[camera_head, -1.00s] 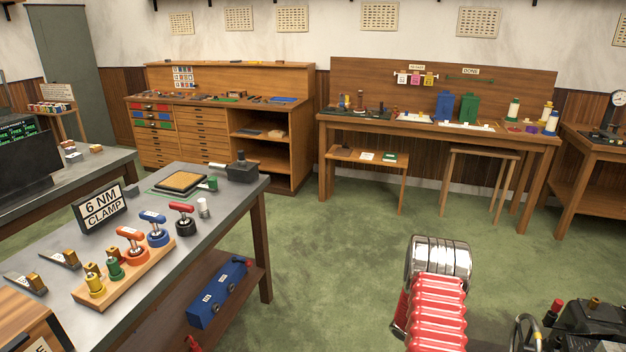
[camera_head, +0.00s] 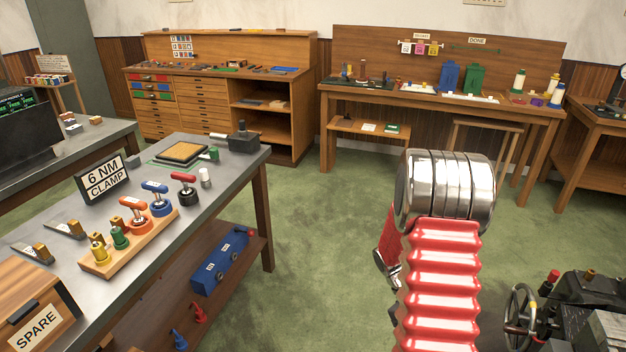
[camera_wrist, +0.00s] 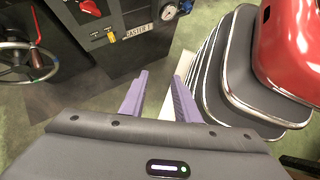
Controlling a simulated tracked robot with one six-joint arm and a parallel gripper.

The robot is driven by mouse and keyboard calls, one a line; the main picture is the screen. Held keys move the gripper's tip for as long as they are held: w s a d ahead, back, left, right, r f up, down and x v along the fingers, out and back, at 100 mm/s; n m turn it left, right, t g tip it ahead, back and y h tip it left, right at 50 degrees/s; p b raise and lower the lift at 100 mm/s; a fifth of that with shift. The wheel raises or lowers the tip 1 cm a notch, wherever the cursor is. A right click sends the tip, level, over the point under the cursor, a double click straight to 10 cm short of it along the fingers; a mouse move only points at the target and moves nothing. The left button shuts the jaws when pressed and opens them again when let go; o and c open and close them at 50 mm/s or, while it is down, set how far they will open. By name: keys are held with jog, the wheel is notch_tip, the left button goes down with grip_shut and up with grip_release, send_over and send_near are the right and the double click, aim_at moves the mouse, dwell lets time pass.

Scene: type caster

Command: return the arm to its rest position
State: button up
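My arm shows in the head view as a red ribbed sleeve with a chrome joint at its top, right of centre. My gripper (camera_wrist: 158,95) shows in the wrist view with two purple fingers. The fingers stand apart with a gap between them, and nothing is held there. Floor and a pale strip show beyond the fingertips. In the head view the gripper's fingers are hidden. In the wrist view a dark machine labelled CASTER (camera_wrist: 135,35) lies beyond the fingers, and my own red and grey body parts fill the right side.
A black machine with a handwheel (camera_head: 519,312) stands at the lower right in the head view; a handwheel (camera_wrist: 25,60) also shows in the wrist view. A grey bench (camera_head: 222,170) with several clamp tools stands left. A wooden workbench (camera_head: 440,98) stands behind. Green floor lies clear between.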

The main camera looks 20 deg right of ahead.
jog(key=w+a+r+m+t, duration=0.2)
jog(key=w+a+r+t, duration=0.15)
jog(key=a+r, duration=0.45)
jog(key=w+a+r+m+t, duration=0.2)
jog(key=a+r+m+t, duration=0.15)
jog(key=a+r, duration=0.45)
jog(key=s+a+r+n+t+y, duration=0.2)
jog(key=a+r+t, duration=0.4)
jog(key=a+r, duration=0.7)
jog(key=shift+s+a+n+t, duration=0.35)
jog(key=shift+s+a+t, duration=0.05)
jog(key=shift+s+a, duration=0.15)
jog(key=shift+d+r, duration=0.1)
